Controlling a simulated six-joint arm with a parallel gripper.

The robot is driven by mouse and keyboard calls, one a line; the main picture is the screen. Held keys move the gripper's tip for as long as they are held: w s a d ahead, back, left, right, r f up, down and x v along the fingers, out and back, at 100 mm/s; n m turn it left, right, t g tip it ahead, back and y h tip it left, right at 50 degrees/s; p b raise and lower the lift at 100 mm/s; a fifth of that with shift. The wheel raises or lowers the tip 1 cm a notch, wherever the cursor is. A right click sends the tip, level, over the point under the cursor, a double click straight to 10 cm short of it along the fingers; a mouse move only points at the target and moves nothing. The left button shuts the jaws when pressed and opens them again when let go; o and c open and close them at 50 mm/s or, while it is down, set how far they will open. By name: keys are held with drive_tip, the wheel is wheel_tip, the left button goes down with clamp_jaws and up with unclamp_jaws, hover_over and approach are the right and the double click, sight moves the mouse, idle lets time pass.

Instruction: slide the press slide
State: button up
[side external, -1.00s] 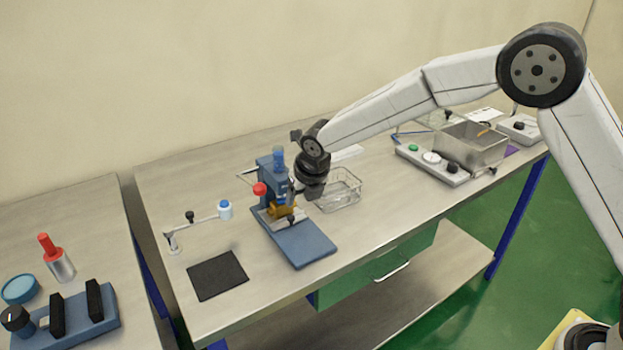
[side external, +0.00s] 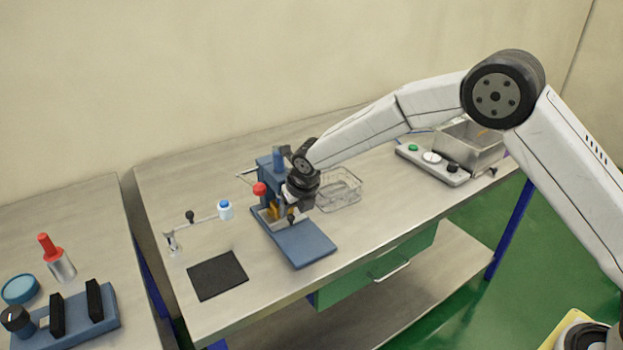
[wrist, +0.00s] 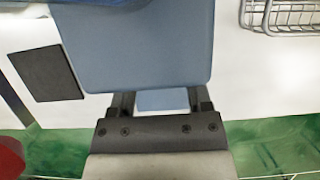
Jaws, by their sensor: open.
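The blue press (side external: 265,174) stands upright on the table, with a red ball knob (side external: 260,189) on its left side. Its flat blue base plate (side external: 306,246) extends toward the table's front edge. A yellow-orange block (side external: 274,212), which may be the slide, sits low on the press; a small dark knob (side external: 291,218) is in front of it. My gripper (side external: 290,207) is open at the press front and partly hides the block. In the wrist view the open fingers (wrist: 159,101) are over the blue base plate (wrist: 140,45). I cannot tell whether they touch the knob.
A wire basket (side external: 343,189) stands close to the right of my gripper. A button box (side external: 433,164) and metal bin (side external: 470,140) are at the right.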

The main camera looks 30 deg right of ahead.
sight(291, 216)
drive_tip(key=shift+x, duration=1.55)
clamp_jaws()
idle(0.4)
